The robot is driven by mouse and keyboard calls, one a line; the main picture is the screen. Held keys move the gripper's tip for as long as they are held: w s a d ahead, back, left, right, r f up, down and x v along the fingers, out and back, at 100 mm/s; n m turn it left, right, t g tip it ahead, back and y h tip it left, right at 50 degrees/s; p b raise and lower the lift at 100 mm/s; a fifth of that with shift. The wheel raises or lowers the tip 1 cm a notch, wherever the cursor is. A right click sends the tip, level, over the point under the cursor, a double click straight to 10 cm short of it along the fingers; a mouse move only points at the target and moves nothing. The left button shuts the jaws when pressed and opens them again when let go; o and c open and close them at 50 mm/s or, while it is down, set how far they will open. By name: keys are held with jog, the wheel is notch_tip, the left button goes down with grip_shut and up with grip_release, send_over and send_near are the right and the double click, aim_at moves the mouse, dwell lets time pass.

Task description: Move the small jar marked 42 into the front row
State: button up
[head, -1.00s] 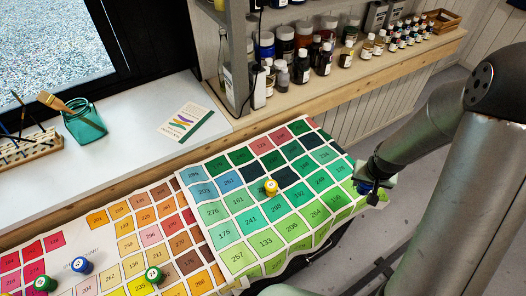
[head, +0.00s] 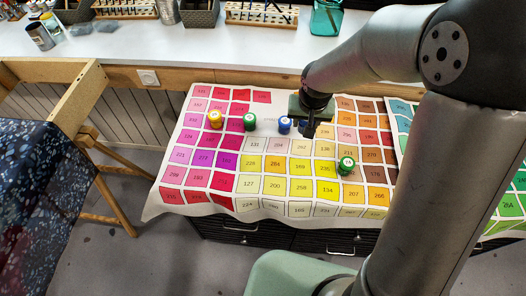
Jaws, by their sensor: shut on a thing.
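My gripper (head: 311,124) is over the colour chart (head: 268,214), right of centre in the head view. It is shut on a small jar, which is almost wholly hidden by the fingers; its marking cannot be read. A blue-capped jar (head: 285,125) stands just left of the gripper. A green-capped jar (head: 249,122) and a yellow-capped jar (head: 215,119) stand further left, roughly in line with it. Another green-capped jar (head: 346,165) stands nearer the camera, to the right of the gripper. The cap numbers are too small to read surely.
A second chart (head: 508,207) shows at the right, partly behind my arm. A wooden trestle (head: 95,150) stands at the left.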

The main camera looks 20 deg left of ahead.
jog(key=s+a+f+n+b, duration=0.15)
jog(key=s+a+b, duration=0.35)
jog(key=a, duration=0.5)
jog(key=b, duration=0.2)
send_over(211, 144)
jog(key=s+d, duration=0.2)
jog(key=shift+n, duration=0.25)
jog(key=x, duration=0.2)
jog(key=s+x, duration=0.1)
jog(key=x, duration=0.4)
jog(key=shift+s+f, duration=0.2)
jog(key=shift+f, duration=0.2)
jog(key=shift+w+a+f+p, duration=0.25)
jog(key=shift+a+f+p, duration=0.1)
jog(key=shift+a+f, duration=0.3)
jog(key=shift+f+y, duration=0.3)
jog(key=shift+f, duration=1.25)
